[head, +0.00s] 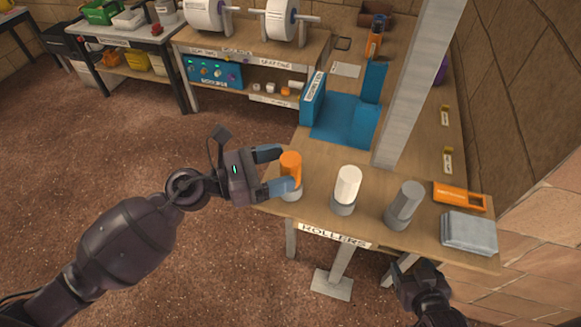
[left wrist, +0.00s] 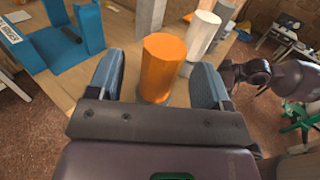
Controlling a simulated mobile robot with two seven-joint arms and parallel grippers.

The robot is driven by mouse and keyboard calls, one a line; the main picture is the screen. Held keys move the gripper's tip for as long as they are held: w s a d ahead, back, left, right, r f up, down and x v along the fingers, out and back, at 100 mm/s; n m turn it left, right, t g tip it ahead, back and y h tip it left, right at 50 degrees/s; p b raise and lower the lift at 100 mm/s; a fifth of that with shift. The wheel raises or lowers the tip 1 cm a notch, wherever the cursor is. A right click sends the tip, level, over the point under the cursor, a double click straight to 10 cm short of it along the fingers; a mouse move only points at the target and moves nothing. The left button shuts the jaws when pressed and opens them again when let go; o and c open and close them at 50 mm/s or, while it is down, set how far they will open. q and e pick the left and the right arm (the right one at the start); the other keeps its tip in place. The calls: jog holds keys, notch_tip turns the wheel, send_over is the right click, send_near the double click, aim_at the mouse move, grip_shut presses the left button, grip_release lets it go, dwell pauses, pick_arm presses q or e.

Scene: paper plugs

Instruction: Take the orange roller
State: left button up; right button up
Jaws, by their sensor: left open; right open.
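The orange roller (head: 290,162) stands upright in a grey holder at the left end of the row on the wooden table. My left gripper (head: 272,170) is open at the table's edge, with its blue fingers on either side of the roller. In the left wrist view the orange roller (left wrist: 161,66) stands between the two open fingers, with a gap visible on each side. Its lower part is partly hidden by the gripper body. My right gripper (head: 432,290) is low at the front, below the table edge, away from the rollers.
A white roller (head: 348,185) and a grey roller (head: 405,203) stand in holders to the right. A grey folded stack (head: 469,232) and an orange tool (head: 459,196) lie at the right end. A blue stand (head: 344,116) and a grey post (head: 418,85) rise behind.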

aim_at(298, 164)
pick_arm(q)
jog(key=p+x, duration=0.1)
jog(key=x, duration=0.3)
jog(key=shift+d, duration=0.1)
jog(key=c, duration=1.1)
